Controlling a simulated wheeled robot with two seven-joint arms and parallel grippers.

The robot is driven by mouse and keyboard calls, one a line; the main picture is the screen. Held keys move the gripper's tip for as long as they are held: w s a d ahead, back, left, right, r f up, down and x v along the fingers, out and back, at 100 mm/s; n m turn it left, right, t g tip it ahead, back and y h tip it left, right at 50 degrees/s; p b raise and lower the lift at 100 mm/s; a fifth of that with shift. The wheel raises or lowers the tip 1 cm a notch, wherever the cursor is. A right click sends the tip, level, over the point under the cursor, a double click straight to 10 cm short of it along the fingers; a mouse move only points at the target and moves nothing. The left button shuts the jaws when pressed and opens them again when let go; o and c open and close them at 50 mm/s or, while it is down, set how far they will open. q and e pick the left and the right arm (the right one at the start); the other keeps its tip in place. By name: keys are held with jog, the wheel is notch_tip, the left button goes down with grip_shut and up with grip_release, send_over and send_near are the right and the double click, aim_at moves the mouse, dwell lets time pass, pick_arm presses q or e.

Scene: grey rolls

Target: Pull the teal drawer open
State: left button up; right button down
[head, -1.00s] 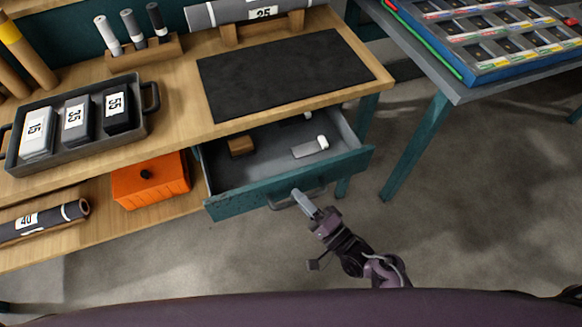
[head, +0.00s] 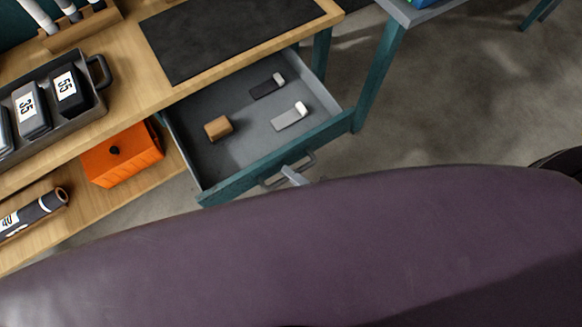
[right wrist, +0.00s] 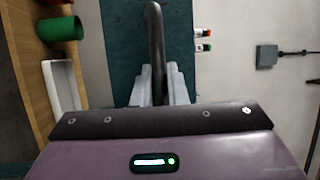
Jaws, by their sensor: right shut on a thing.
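The teal drawer (head: 262,168) stands pulled out below the wooden workbench, with its grey inside showing. Inside lie a tan block (head: 218,128), a dark piece with a light end (head: 267,86) and a light grey piece with a white end (head: 289,117). The drawer's dark handle (head: 275,181) is on its front. My right gripper (head: 293,176) is shut on the handle; only its fingertips show in the head view. In the right wrist view the handle (right wrist: 156,50) runs up from between the two fingers (right wrist: 160,88). My left gripper is not in view.
An orange box (head: 122,155) and a dark roll (head: 32,215) lie on the shelf left of the drawer. A tray (head: 88,112) of numbered blocks and a black mat (head: 232,35) are on the workbench. Open floor (head: 440,120) lies to the right.

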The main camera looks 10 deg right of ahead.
jog(key=c, duration=1.5)
grip_release()
jog(key=shift+o, duration=0.2)
jog(key=shift+s, duration=0.1)
jog(key=b+v, duration=0.1)
jog(key=v, duration=0.6)
jog(key=shift+s+d, duration=0.2)
jog(key=shift+f, duration=0.25)
